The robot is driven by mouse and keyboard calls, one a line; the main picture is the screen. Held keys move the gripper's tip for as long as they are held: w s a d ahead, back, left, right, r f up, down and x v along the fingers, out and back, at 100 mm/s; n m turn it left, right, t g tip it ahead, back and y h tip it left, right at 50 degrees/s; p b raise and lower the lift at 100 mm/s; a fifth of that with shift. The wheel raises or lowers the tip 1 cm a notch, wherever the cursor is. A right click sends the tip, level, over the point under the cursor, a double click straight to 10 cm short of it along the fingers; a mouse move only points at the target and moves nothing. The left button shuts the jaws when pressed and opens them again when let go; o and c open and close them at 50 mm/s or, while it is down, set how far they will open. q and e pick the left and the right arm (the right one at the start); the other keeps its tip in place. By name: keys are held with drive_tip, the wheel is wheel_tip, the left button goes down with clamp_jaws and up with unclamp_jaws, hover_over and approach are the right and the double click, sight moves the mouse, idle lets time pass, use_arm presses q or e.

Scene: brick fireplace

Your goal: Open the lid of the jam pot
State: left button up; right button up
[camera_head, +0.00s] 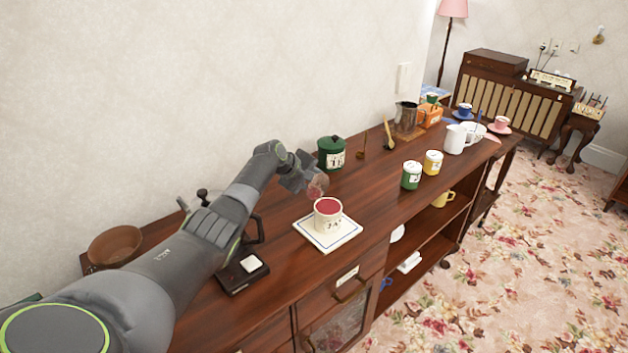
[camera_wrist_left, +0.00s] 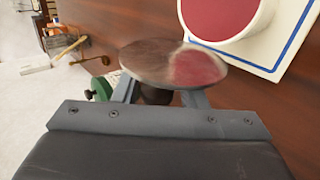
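The white jam pot (camera_head: 327,222) stands upright and uncovered on a white, blue-edged square tile (camera_head: 345,236), with red jam showing inside. In the left wrist view, the pot's rim (camera_wrist_left: 258,38) and red contents are at the top right. The round lid (camera_head: 318,186) is off the pot, tilted, just behind and left of its rim. It also shows in the left wrist view (camera_wrist_left: 150,62) as a glassy disc with a red patch. My left gripper (camera_head: 306,178) is shut on the lid's dark knob (camera_wrist_left: 155,96), which is partly hidden. My right gripper is out of view.
A green lidded pot (camera_head: 331,153) stands behind the lid, near the wall. Green (camera_head: 411,175) and yellow (camera_head: 433,163) canisters stand to the right. A black scale-like device (camera_head: 243,275) is left of the tile. The counter's front edge lies just in front of the tile.

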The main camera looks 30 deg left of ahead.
use_arm(q)
drive_tip(key=shift+o, duration=0.6)
drive_tip(key=shift+r, duration=0.1)
drive_tip(key=shift+r, duration=0.1)
drive_tip(key=shift+s+a+r, duration=0.25)
drive_tip(key=shift+s+r, duration=0.1)
drive_tip(key=shift+r, duration=0.05)
drive_tip(key=b+v, duration=0.1)
drive_tip(key=v, duration=1.5)
drive_tip(key=shift+b, duration=0.4)
drive_tip(key=shift+d+f, duration=0.1)
drive_tip(key=shift+d, duration=0.05)
